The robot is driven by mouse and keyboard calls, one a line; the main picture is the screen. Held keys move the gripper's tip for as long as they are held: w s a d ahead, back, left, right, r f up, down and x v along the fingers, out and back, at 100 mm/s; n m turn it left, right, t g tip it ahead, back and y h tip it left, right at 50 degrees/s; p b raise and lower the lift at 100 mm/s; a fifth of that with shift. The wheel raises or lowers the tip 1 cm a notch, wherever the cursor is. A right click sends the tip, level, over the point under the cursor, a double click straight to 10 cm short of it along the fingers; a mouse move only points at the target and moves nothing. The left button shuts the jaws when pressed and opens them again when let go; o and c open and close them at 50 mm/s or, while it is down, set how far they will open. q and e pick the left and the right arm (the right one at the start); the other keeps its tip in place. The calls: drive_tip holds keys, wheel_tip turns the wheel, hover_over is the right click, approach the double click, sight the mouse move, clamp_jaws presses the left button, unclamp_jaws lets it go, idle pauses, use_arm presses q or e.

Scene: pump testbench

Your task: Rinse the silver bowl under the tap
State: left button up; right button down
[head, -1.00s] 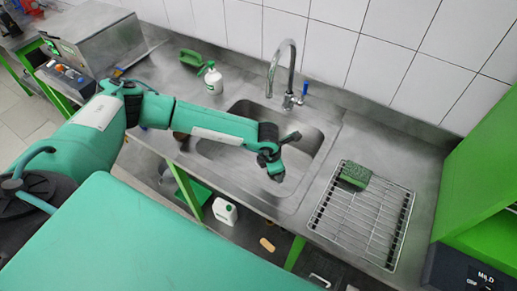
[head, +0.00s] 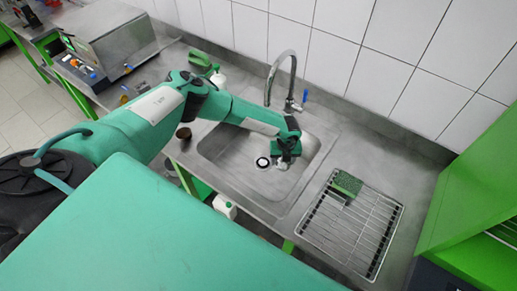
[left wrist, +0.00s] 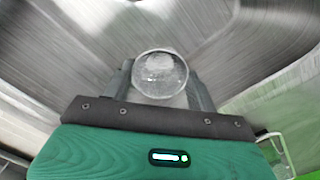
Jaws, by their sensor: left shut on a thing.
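The silver bowl (left wrist: 160,74) shows in the left wrist view as a small round, shiny shape between the fingers of my left gripper (head: 285,163). The gripper is shut on it. I see no water running. My right gripper is not in view.
A wire rack (head: 350,228) with a green sponge (head: 346,183) lies right of the sink. A small brown cup (head: 183,133) stands at the basin's left. A white bottle (head: 218,78) is partly hidden behind my arm. A green shelf (head: 470,180) bounds the right.

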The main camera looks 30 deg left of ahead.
use_arm(q)
drive_tip(key=shift+w+a+n, duration=0.1)
drive_tip(key=shift+w+n, duration=0.75)
drive_tip(key=shift+n, duration=0.35)
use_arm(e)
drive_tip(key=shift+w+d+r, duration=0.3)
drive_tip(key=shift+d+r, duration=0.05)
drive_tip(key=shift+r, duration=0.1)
use_arm(q)
drive_tip(key=shift+a, duration=0.15)
drive_tip(key=shift+s+a+r+h+p, duration=0.15)
drive_tip(key=shift+a+h, duration=0.4)
drive_tip(key=shift+s+a+r+h+p, duration=0.1)
drive_tip(key=shift+s+a+h+p, duration=0.05)
drive_tip(key=shift+a+h, duration=0.4)
drive_tip(key=a+h, duration=0.1)
drive_tip(key=a+t+h, duration=0.1)
drive_tip(key=s+a+r+h, duration=0.1)
drive_tip(key=shift+s+a+h, duration=0.1)
drive_tip(key=shift+a+h, duration=0.3)
drive_tip(key=shift+a+t, duration=0.15)
drive_tip(key=shift+t, duration=0.15)
